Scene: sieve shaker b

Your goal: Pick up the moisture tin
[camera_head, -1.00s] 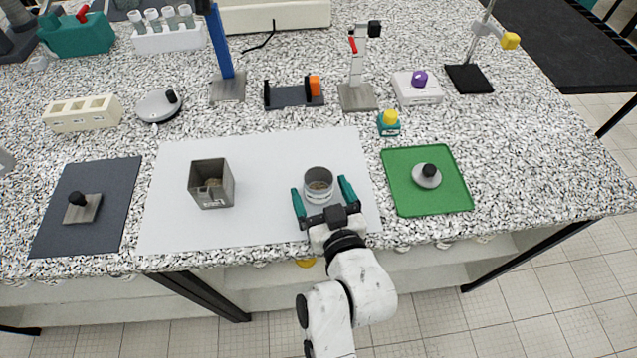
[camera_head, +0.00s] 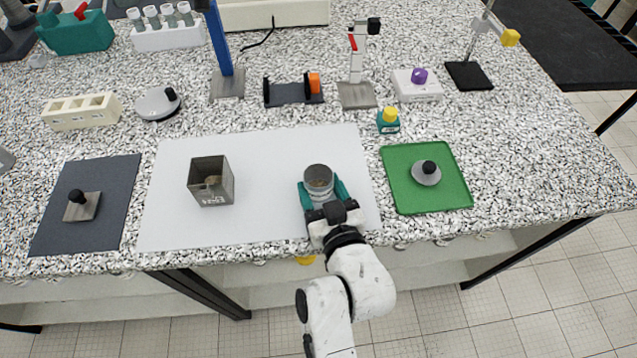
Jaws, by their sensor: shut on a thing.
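A round, open-topped metal tin (camera_head: 318,177) with some brownish material inside stands upright on the white mat (camera_head: 268,155). I take it to be the moisture tin. My gripper (camera_head: 322,192) is at the tin's near side, with its green fingers closed against the tin's left and right sides. Whether the tin's base touches the mat is hard to tell. A square metal container (camera_head: 211,182) with material inside and writing on its front stands on the mat to the left.
A green tray (camera_head: 455,203) with a round, black-knobbed lid (camera_head: 426,172) is to the right. A dark mat (camera_head: 60,230) with a square, black-knobbed lid (camera_head: 82,206) is at left. A small teal bottle (camera_head: 388,122) and several instruments stand behind.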

